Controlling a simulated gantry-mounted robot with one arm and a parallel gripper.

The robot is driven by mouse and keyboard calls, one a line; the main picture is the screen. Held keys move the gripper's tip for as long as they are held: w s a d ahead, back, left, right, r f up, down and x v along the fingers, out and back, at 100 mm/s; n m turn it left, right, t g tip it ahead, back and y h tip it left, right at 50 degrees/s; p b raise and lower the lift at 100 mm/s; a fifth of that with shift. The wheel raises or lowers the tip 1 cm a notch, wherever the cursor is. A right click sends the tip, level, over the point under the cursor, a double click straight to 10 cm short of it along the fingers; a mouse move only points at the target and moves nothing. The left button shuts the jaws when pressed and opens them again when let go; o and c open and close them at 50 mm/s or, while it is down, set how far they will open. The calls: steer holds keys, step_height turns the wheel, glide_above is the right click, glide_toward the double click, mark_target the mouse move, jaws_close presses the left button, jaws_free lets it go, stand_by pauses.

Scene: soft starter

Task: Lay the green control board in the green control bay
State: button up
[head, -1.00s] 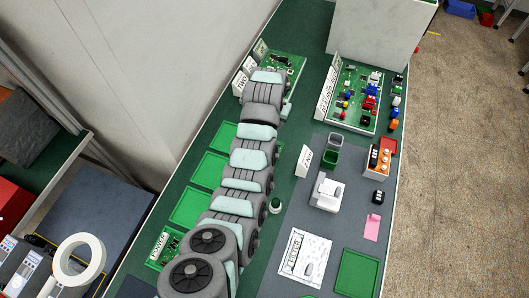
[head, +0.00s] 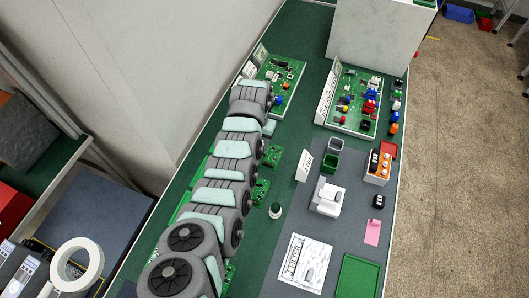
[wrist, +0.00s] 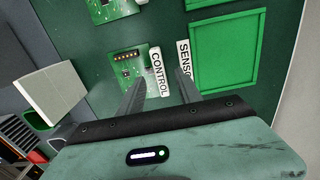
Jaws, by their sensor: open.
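A green circuit board (wrist: 128,66) lies in the wrist view beside a white label reading CONTROL (wrist: 158,71). My gripper (wrist: 160,88) is open above it, its fingers pointing toward the board and label; nothing shows held between them. Two small green boards show right of my arm in the head view, an upper one (head: 272,156) and a lower one (head: 261,191); I cannot tell which is the control board. My arm hides my fingers there. A bright green bay (wrist: 224,50) lies at the right of the wrist view, next to a partly covered SENSO label (wrist: 184,60). I cannot pick out the control bay.
A large populated green board (head: 284,76) lies beyond my arm, and another (head: 355,100) to its right. A white fixture (head: 327,197), a small dark green bin (head: 330,163), a round green-topped piece (head: 275,211) and an empty green tray (head: 358,276) stand to the right.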

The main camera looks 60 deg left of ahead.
mark_target(269, 154)
steer(key=shift+w+a+f, duration=0.1)
steer(key=shift+w+f, duration=0.05)
steer(key=shift+f, duration=0.35)
steer(key=shift+f+b, duration=0.3)
steer(key=shift+f, duration=0.95)
steer(key=shift+c, duration=0.4)
jaws_close()
